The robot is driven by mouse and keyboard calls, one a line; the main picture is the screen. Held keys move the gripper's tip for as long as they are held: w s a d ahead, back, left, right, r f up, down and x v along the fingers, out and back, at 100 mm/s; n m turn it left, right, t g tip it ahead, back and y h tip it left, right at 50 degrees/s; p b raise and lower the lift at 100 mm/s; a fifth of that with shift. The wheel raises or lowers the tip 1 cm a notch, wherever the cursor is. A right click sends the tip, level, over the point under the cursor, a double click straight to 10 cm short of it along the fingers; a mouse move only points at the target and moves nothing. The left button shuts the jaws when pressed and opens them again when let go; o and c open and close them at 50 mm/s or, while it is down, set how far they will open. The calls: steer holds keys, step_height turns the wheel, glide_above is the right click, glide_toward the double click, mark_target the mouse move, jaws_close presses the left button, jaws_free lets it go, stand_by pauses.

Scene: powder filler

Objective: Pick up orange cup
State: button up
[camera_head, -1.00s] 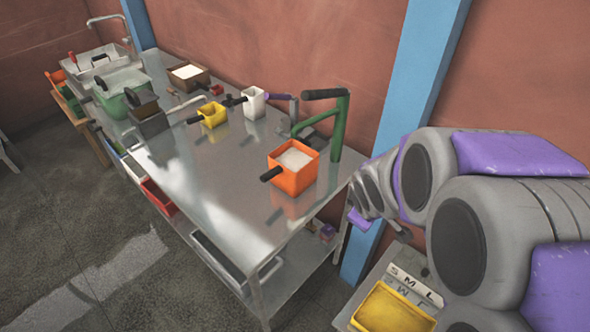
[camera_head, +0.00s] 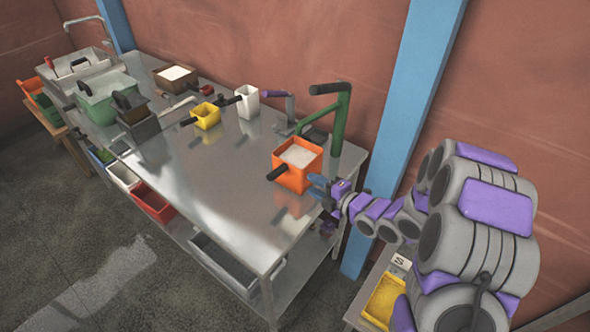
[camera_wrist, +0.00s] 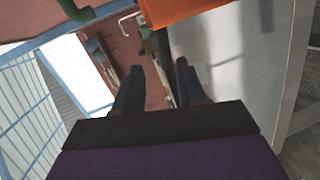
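The orange cup (camera_head: 294,178) is a square box with a dark handle pointing left, filled with white powder. It stands upright at the right end of the steel table. My gripper (camera_head: 318,186) is just right of the cup, near the table's edge. In the wrist view my gripper's two dark fingers (camera_wrist: 158,82) are apart with nothing between them. The orange cup's wall (camera_wrist: 178,10) shows at the top of that view, beyond the fingertips. Whether a finger touches the cup cannot be told.
A green lever stand (camera_head: 340,125) rises close behind the cup. A yellow cup (camera_head: 207,117) and a white cup (camera_head: 247,102) stand farther left. The steel table (camera_head: 215,185) is bare left of the orange cup. A yellow tray (camera_head: 383,299) lies below at right.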

mark_target(284, 171)
steer(key=b+x, duration=0.1)
steer(key=x, duration=1)
steer(key=shift+a, duration=0.1)
steer(key=shift+w+d, duration=0.4)
steer(key=shift+d, duration=0.05)
steer(key=w+a, duration=0.1)
steer(key=a+f+b, duration=0.1)
steer(key=a, duration=0.1)
steer(key=w+a, duration=0.1)
steer(key=shift+w+a+f, duration=0.25)
steer(key=shift+w, duration=0.1)
steer(key=shift+s+a+f, duration=0.1)
steer(key=shift+a, duration=0.15)
jaws_close()
